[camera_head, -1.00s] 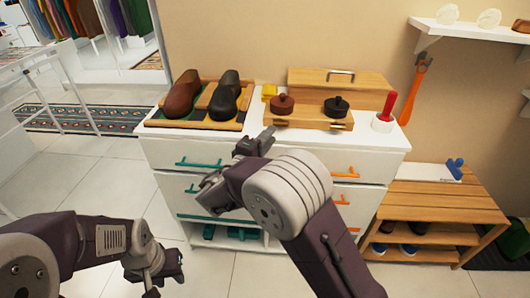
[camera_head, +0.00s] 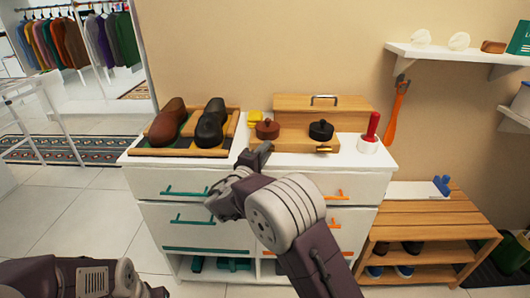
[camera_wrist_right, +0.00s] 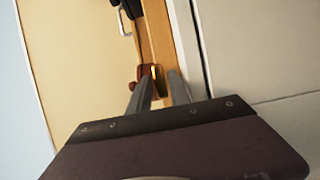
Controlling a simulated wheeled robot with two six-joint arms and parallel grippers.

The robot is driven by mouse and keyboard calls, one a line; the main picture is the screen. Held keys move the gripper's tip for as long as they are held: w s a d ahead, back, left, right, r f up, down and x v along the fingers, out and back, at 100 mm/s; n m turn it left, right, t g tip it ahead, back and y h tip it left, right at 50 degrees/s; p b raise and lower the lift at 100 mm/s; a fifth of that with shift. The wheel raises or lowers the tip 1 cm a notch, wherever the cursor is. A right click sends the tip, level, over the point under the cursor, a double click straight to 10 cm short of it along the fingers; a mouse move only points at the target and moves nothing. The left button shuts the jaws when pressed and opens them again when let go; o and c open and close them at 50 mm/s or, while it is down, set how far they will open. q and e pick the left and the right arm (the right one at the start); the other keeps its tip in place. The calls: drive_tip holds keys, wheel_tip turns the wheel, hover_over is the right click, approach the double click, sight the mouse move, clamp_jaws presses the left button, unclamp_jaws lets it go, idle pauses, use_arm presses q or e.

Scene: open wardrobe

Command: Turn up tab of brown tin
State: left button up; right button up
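The brown tin (camera_head: 267,128), a round lidded tin, stands on the wooden board on the white dresser. My right gripper (camera_head: 254,158) is just in front of and below it, hiding the front of the board there. In the right wrist view the gripper (camera_wrist_right: 162,88) has its two fingers apart. A small yellow tab (camera_wrist_right: 154,72) shows just beyond and between the fingertips, against the brown tin (camera_wrist_right: 141,72). I cannot tell whether the fingers touch the tab. A similar brass tab (camera_head: 324,149) sits in front of the black tin (camera_head: 321,130). My left gripper is below the frame.
A wooden box (camera_head: 345,104) with a metal handle stands behind the tins. A red-handled item (camera_head: 371,130) stands right. A yellow block (camera_head: 254,117) lies behind the brown tin.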

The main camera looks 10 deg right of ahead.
clamp_jaws()
drive_tip(key=shift+f+m+b, duration=0.15)
drive_tip(key=shift+m+b, duration=0.25)
drive_tip(key=shift+b, duration=0.35)
drive_tip(key=m+y+b, duration=0.1)
drive_tip(key=m+b, duration=0.2)
drive_tip(key=b, duration=0.2)
drive_tip(key=m+g+y+b, duration=0.1)
drive_tip(key=m+b, duration=0.2)
drive_tip(key=b, duration=0.1)
drive_tip(key=shift+y+b, duration=0.35)
drive_tip(key=shift+y, duration=0.05)
drive_tip(key=m+b, duration=0.1)
drive_tip(key=m+y+b, duration=0.2)
drive_tip(key=shift+d+r+g+b, duration=0.15)
drive_tip(key=shift+r+g+b, duration=0.1)
drive_tip(key=shift+g+b, duration=0.05)
drive_tip(key=m+y+b, duration=0.2)
drive_tip(key=m, duration=0.1)
drive_tip(key=shift+s+d+r+m+b, duration=0.1)
drive_tip(key=shift+d+r+m+b, duration=0.05)
drive_tip(key=shift+m+b, duration=0.2)
drive_tip(key=shift+y, duration=0.3)
